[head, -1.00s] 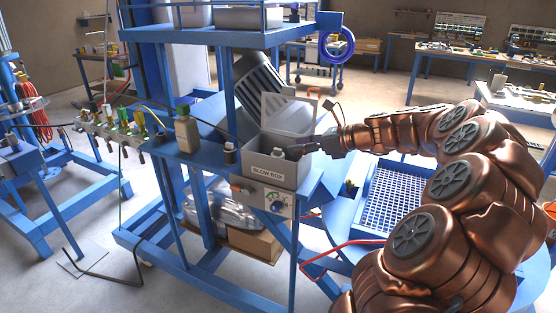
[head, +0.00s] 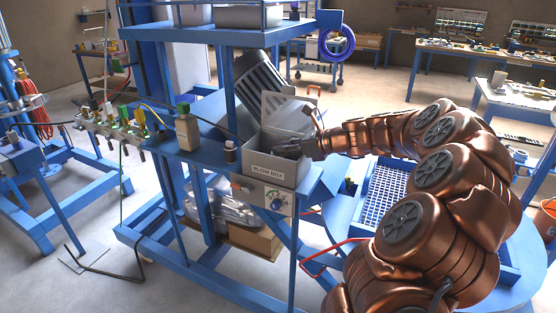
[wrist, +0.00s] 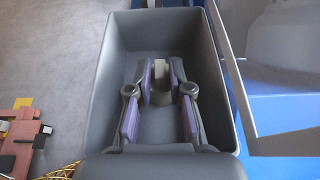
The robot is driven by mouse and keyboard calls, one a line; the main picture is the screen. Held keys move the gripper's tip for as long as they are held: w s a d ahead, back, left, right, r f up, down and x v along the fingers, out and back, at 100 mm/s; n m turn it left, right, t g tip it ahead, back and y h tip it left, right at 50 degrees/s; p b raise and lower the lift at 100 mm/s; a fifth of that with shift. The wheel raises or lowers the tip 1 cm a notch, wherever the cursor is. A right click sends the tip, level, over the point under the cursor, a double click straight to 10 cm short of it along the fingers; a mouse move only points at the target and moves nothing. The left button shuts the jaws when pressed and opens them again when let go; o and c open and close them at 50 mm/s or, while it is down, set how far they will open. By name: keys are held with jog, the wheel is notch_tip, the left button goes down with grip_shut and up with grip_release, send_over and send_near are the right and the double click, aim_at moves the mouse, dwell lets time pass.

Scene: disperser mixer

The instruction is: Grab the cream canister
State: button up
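A small cream canister (wrist: 160,75) stands inside the grey box labelled BLOW BOX, toward its far end in the wrist view; its lower part looks darker. My gripper (wrist: 163,84) reaches down into this box, with its two purple-padded fingers apart, one on either side of the canister. A narrow gap seems to show beside it, and I see no firm contact. In the head view my gripper (head: 290,150) is at the box opening, its fingertips and the canister mostly hidden by the box wall and the gripper itself.
The blow box (head: 274,172) has walls close around my fingers and a raised lid (head: 287,111) behind. A blue-framed grid (head: 383,195) lies to the right.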

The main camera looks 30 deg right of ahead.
grip_shut()
